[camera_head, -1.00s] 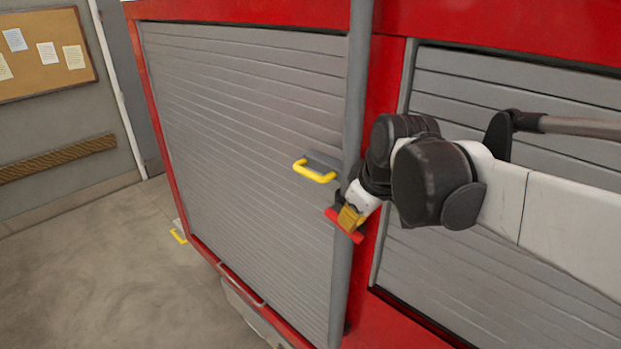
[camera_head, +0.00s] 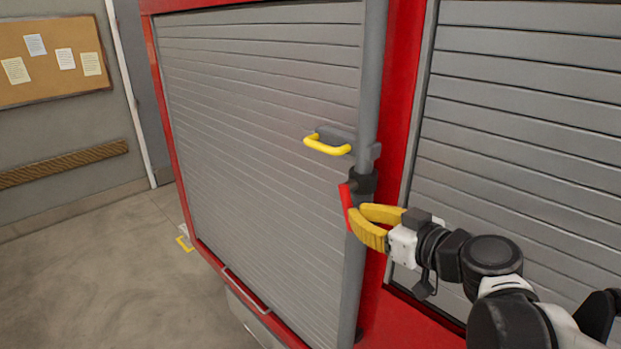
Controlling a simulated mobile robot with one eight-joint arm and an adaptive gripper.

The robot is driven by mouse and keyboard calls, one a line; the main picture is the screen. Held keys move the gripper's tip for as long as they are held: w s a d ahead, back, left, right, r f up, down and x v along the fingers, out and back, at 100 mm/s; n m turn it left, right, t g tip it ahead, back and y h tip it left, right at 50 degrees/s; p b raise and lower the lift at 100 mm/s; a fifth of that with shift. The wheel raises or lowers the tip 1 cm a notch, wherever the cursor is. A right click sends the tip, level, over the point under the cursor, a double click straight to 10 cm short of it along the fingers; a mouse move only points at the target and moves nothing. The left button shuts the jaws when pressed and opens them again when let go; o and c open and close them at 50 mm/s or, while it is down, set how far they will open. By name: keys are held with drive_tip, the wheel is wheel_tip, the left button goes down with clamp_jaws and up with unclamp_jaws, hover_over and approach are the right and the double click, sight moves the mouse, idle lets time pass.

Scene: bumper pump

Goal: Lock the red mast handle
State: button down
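The red mast handle (camera_head: 346,204) hangs close to vertical from a black collar (camera_head: 362,182) on the tall grey mast (camera_head: 372,90). My gripper (camera_head: 357,211) has two yellow fingers and comes in from the right at the mast. Its fingertips are right at the red handle, just below the black collar. The fingers bow apart toward their base and come near each other at the tips. I cannot tell whether they touch or hold the handle, as the near finger covers part of the contact.
A yellow pull handle (camera_head: 327,146) sticks out from the grey shutter (camera_head: 250,130) just above and left of the red handle. The red frame (camera_head: 400,130) and another shutter (camera_head: 530,130) lie behind my arm. The floor (camera_head: 110,270) at the left is clear.

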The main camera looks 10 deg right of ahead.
drive_tip(key=shift+w+a+f+b, duration=0.25)
drive_tip(key=shift+w+f+b, duration=0.1)
drive_tip(key=shift+b, duration=0.15)
drive_tip(key=shift+w+a+f, duration=0.1)
drive_tip(key=shift+w+a, duration=0.05)
drive_tip(key=shift+w, duration=0.05)
idle(0.5)
